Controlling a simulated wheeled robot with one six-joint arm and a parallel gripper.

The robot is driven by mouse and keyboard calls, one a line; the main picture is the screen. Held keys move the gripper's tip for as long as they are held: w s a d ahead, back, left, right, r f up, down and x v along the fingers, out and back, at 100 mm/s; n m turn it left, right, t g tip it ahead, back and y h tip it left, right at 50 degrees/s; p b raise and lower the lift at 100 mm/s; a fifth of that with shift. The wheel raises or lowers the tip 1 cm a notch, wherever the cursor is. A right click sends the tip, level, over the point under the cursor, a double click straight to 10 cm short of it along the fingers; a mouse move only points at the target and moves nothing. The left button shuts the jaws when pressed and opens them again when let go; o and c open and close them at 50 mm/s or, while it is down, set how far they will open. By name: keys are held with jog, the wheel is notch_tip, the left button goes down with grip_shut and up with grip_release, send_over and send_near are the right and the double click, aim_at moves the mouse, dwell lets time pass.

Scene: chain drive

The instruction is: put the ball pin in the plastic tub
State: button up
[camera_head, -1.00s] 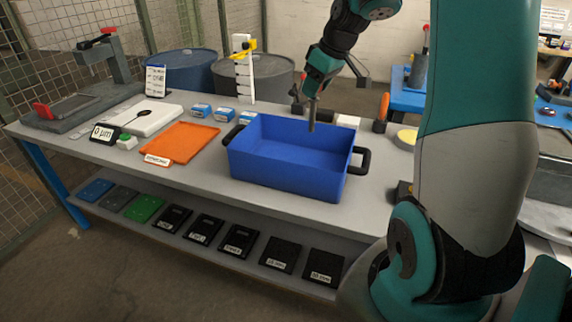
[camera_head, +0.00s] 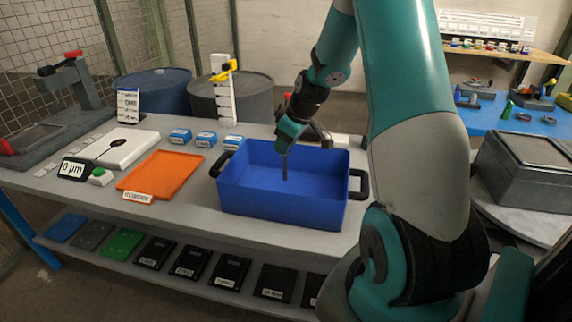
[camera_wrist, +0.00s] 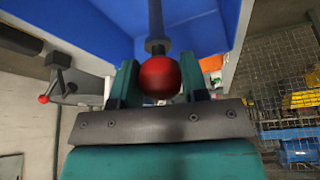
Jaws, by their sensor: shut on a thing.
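The plastic tub is a blue open box (camera_head: 290,207) with black side handles on the grey bench; its blue wall also fills the top of the wrist view (camera_wrist: 75,22). My gripper (camera_head: 286,146) is over the tub, pointing down. It is shut on the ball pin, whose red ball (camera_wrist: 160,76) sits between the two teal fingers in the wrist view. The pin's grey shank (camera_head: 284,168) hangs straight down into the tub's opening in the head view. I cannot tell whether its tip touches the tub floor.
An orange tray (camera_head: 160,172) lies left of the tub, with small blue boxes (camera_head: 206,139) behind it. A white stepped stand (camera_head: 225,95) with a yellow clip rises behind them. A grey case (camera_head: 530,165) stands at the right.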

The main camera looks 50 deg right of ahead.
aim_at(286, 165)
notch_tip(286, 165, down, 8)
jog(key=shift+r+p, duration=0.25)
jog(key=shift+p, duration=0.1)
jog(key=shift+f, duration=0.15)
jog(key=o, duration=1)
